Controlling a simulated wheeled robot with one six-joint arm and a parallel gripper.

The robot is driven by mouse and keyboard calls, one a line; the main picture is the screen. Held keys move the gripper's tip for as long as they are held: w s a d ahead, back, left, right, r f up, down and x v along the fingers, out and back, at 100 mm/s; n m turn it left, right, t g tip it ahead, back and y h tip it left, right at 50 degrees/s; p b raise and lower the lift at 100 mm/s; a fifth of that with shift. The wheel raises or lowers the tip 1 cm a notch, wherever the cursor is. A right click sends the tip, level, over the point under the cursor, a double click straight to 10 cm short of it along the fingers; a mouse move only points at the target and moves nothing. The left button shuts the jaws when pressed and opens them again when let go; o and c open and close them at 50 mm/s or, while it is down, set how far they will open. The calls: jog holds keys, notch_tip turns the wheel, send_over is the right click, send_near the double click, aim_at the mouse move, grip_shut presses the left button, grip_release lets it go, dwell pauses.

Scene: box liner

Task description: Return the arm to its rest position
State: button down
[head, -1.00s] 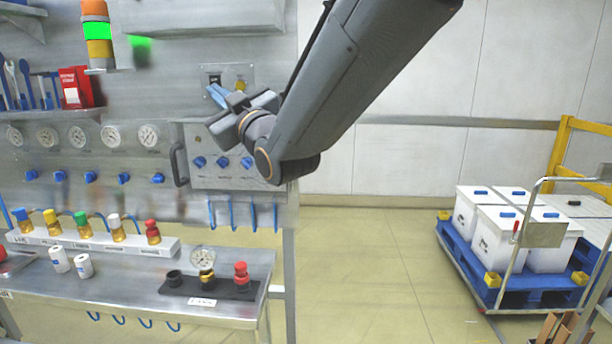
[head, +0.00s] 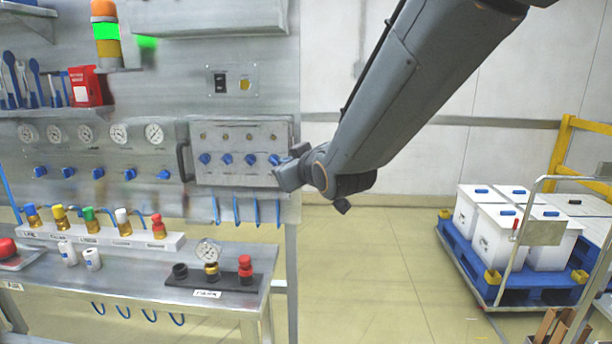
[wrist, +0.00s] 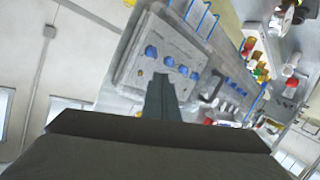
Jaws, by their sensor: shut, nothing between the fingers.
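My arm reaches in from the top right of the head view, and my gripper (head: 286,177) hangs at its lower end, in front of the right edge of the control panel box (head: 225,140). Its fingers are partly hidden by my wrist there. In the wrist view my gripper (wrist: 160,84) shows as closed dark fingers with nothing between them. The panel box with blue knobs (wrist: 165,60) lies beyond the fingertips. I cannot tell how far the fingertips are from it.
A steel bench (head: 130,270) with colored-cap fittings and a gauge (head: 208,250) stands at left. A red emergency button (head: 8,248) sits at its far left. A blue cart with white boxes (head: 490,225) stands at right. The floor between is clear.

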jog(key=s+d+f+m+g+h, duration=0.2)
jog(key=s+d+f+g, duration=0.15)
jog(key=d+f, duration=0.45)
jog(key=s+d+f+m+g+h, duration=0.3)
jog(key=s+d+f, duration=0.2)
jog(key=d+f, duration=0.3)
jog(key=s+d+f+m+g, duration=0.1)
jog(key=s+d+f+g, duration=0.2)
jog(key=s, duration=0.5)
jog(key=s+d+f+m+g+h, duration=0.1)
jog(key=s+d+f+m+g, duration=0.1)
jog(key=s, duration=0.7)
notch_tip(320, 180, down, 2)
jog(key=d+g, duration=0.1)
jog(key=d, duration=0.1)
jog(key=shift+d+f+m, duration=0.25)
jog(key=shift+d+m, duration=0.05)
jog(key=shift+d, duration=0.1)
jog(key=shift+s, duration=0.1)
